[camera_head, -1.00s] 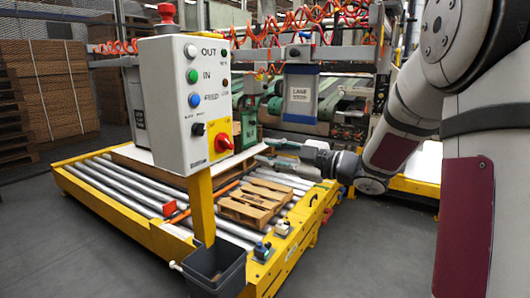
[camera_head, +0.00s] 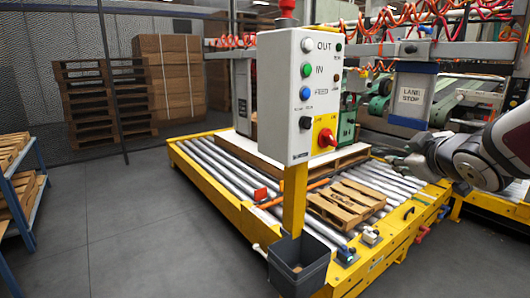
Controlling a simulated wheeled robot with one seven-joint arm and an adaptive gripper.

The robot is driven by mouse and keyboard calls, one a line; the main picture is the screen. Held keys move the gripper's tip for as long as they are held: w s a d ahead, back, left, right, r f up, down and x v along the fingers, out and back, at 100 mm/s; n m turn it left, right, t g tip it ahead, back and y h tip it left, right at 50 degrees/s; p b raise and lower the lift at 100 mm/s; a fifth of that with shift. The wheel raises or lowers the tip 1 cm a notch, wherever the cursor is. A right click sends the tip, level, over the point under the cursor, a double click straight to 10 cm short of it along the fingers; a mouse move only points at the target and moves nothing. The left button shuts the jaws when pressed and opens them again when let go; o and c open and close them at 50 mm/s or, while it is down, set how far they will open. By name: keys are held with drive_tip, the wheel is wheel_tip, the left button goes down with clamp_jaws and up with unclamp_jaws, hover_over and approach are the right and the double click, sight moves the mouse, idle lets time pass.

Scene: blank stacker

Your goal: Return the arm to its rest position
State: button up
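My arm (camera_head: 485,160) comes in from the right edge, bent at a red and grey joint. My gripper (camera_head: 396,160) points left over the far right of the roller conveyor (camera_head: 215,165). Its fingers are small and dark against the background, so I cannot tell whether they are open. No held object can be made out. A grey control box (camera_head: 292,95) with OUT, IN and FEED buttons and a red rotary switch stands on a yellow post (camera_head: 294,200), left of my gripper and apart from it.
A small wooden pallet (camera_head: 345,203) lies on the rollers below my gripper. A dark bin (camera_head: 299,265) hangs at the post's foot. Stacked pallets (camera_head: 95,105) and a blue rack (camera_head: 25,195) stand left. The floor (camera_head: 130,220) between is clear.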

drive_tip(key=s+a+f+m+g+y, duration=0.1)
drive_tip(key=s+a+f+m+g, duration=0.3)
drive_tip(key=s, duration=0.9)
drive_tip(key=s+a+f+m+g, duration=0.1)
drive_tip(key=s+a+f+g, duration=0.3)
drive_tip(key=s, duration=1)
drive_tip(key=s+a+f+m+g+y, duration=0.1)
drive_tip(key=s+a+f+m+g, duration=0.3)
drive_tip(key=s, duration=0.9)
wheel_tip(320, 180, up, 35)
drive_tip(key=n+t+p, duration=0.1)
drive_tip(key=t+p, duration=0.1)
drive_tip(key=p, duration=2.9)
drive_tip(key=shift+f+n+t+h, duration=0.2)
drive_tip(key=shift+n+t+h, duration=0.1)
drive_tip(key=shift+w+d, duration=0.1)
